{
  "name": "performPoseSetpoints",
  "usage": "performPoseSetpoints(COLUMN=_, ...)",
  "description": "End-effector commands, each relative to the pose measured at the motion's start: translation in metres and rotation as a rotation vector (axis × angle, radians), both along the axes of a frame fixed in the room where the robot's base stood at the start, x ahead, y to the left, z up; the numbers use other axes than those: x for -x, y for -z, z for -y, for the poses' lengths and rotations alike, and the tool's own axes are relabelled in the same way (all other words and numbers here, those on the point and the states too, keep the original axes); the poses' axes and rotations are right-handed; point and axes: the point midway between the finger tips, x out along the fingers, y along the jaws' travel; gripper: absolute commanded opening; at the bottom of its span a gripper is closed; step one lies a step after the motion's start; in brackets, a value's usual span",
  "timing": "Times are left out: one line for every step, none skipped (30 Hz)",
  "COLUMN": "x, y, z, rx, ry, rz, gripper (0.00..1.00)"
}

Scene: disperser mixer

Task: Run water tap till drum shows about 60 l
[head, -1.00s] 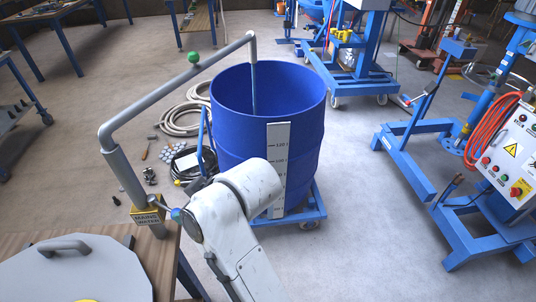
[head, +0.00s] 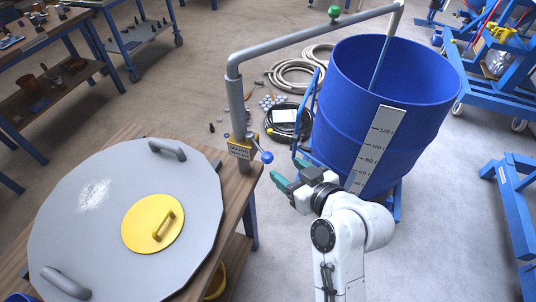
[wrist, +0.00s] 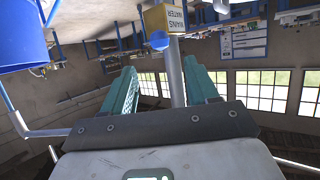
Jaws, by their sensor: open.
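The blue drum (head: 337,128) stands open at the top. Its white scale (head: 384,132) reads from 120 downward. A light-blue band (head: 351,181) shows on the scale's lower part, near the 60 mark; my arm partly hides it, so the exact level is unclear. A bluish stream or tube (head: 380,66) runs from the spout into the drum. The mains water tap has a yellow label (head: 240,149) and a blue ball-ended lever (head: 267,157). My gripper (head: 276,177) is open and empty, just below and right of the lever. The wrist view shows the lever ball (wrist: 160,40) beyond the fingers.
A wooden bench (head: 135,132) with a large grey lid (head: 80,225) stands at left, close to the tap. The grey water pipe (head: 290,43) arches above. Hoses (head: 300,72) lie on the floor behind. Blue machine frames (head: 513,195) stand at right.

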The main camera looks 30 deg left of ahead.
Motion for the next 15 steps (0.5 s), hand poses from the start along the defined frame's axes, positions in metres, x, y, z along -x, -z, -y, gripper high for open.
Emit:
performPoseSetpoints(x=-0.002, y=0.001, z=-0.005, rx=0.001, ry=-0.003, rz=-0.002, gripper=0.59)
performPoseSetpoints(x=-0.003, y=0.002, z=-0.009, rx=0.001, ry=-0.003, rz=-0.002, gripper=0.59)
performPoseSetpoints(x=-0.006, y=0.004, z=-0.013, rx=0.002, ry=-0.003, rz=-0.002, gripper=0.59)
performPoseSetpoints(x=-0.008, y=0.006, z=-0.018, rx=0.002, ry=-0.004, rz=-0.003, gripper=0.59)
performPoseSetpoints(x=-0.010, y=0.008, z=-0.022, rx=0.003, ry=-0.004, rz=-0.003, gripper=0.59)
performPoseSetpoints(x=-0.013, y=0.011, z=-0.028, rx=0.003, ry=-0.005, rz=-0.004, gripper=0.59)
performPoseSetpoints(x=-0.015, y=0.012, z=-0.032, rx=0.003, ry=-0.005, rz=-0.004, gripper=0.59)
performPoseSetpoints(x=-0.018, y=0.014, z=-0.037, rx=0.002, ry=-0.004, rz=-0.003, gripper=0.59)
performPoseSetpoints(x=-0.020, y=0.018, z=-0.043, rx=0.004, ry=-0.005, rz=-0.004, gripper=0.59)
performPoseSetpoints(x=-0.023, y=0.019, z=-0.047, rx=0.003, ry=-0.004, rz=-0.002, gripper=0.59)
performPoseSetpoints(x=-0.025, y=0.021, z=-0.051, rx=0.003, ry=-0.004, rz=-0.002, gripper=0.59)
performPoseSetpoints(x=-0.027, y=0.024, z=-0.056, rx=0.004, ry=-0.004, rz=-0.004, gripper=0.59)
performPoseSetpoints(x=-0.029, y=0.026, z=-0.059, rx=0.003, ry=-0.002, rz=-0.004, gripper=0.59)
performPoseSetpoints(x=-0.031, y=0.027, z=-0.063, rx=0.003, ry=-0.004, rz=-0.003, gripper=0.59)
performPoseSetpoints(x=-0.033, y=0.029, z=-0.067, rx=0.004, ry=-0.004, rz=-0.004, gripper=0.59)
